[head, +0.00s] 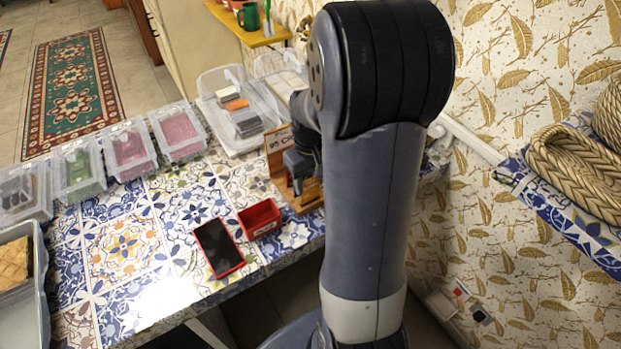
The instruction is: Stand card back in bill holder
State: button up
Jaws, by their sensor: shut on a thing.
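I cannot tell whether the card's lower edge touches the holder.
A red tray (260,218) and a red-edged phone (218,248) lie left of the holder. Clear lidded boxes (128,146) line the back edge. A clear bin (238,112) stands behind the card. The patterned tabletop (125,245) is free at front left.

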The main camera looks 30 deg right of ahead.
jog(key=shift+f+b, duration=0.65)
jog(key=shift+f, duration=0.25)
dwell(0.3)
jog(key=o, duration=1.3)
jog(key=shift+c, duration=0.2)
jog(key=shift+r, duration=0.1)
jog(key=shift+r+p, duration=3)
jog(key=shift+r, duration=0.5)
jog(key=shift+f, duration=0.15)
